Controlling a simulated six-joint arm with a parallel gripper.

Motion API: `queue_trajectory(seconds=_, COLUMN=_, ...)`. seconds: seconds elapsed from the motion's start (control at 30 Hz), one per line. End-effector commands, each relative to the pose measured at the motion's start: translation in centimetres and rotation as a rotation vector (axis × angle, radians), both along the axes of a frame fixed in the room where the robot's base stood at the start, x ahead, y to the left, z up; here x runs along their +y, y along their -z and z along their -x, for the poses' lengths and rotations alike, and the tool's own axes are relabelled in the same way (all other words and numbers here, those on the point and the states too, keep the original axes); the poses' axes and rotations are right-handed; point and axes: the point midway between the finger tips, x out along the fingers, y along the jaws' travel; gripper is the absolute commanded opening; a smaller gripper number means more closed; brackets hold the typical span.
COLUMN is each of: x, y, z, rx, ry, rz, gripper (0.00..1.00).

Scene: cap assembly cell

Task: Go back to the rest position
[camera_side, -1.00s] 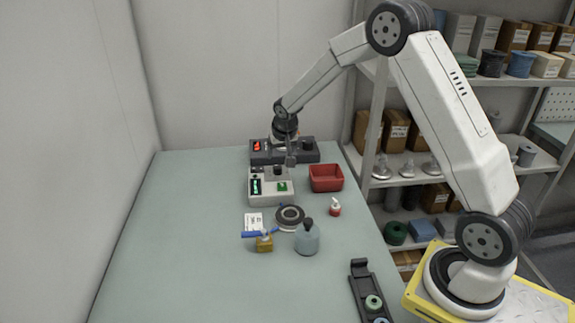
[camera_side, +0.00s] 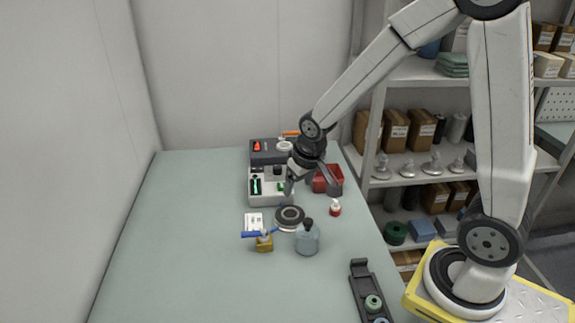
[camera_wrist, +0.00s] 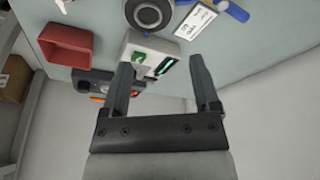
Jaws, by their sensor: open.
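My gripper (camera_side: 314,184) hangs above the table, in front of the red bin and the white device in the side view. In the wrist view, my gripper (camera_wrist: 163,88) has its two fingers wide apart with nothing held between them. The table's pale green top (camera_side: 180,230) lies below it. The white device with a green button (camera_side: 268,188) stands at the back of the table; it also shows beyond the fingers in the wrist view (camera_wrist: 133,43).
A dark device with a red display (camera_side: 262,152) stands at the back. The red bin (camera_side: 322,184) is partly hidden by my gripper. The table's left side is clear.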

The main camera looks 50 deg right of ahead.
Motion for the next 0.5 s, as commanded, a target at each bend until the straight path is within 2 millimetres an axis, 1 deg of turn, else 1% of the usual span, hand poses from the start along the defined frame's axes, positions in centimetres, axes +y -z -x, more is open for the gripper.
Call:
queue_trajectory(seconds=0.03, x=0.8, y=-0.1, z=1.5, rx=0.005, ry=-0.031, rz=-0.001, gripper=0.79)
queue_trajectory(seconds=0.2, x=2.6, y=0.0, z=6.0, rx=0.028, ry=-0.122, rz=-0.008, gripper=0.79)
queue_trajectory(seconds=0.33, x=3.4, y=0.2, z=8.3, rx=0.039, ry=-0.167, rz=-0.011, gripper=0.79)
queue_trajectory(seconds=0.4, x=3.6, y=0.3, z=9.0, rx=0.042, ry=-0.182, rz=-0.012, gripper=0.79)
queue_trajectory(seconds=0.5, x=3.8, y=0.4, z=9.5, rx=0.045, ry=-0.192, rz=-0.011, gripper=0.79)
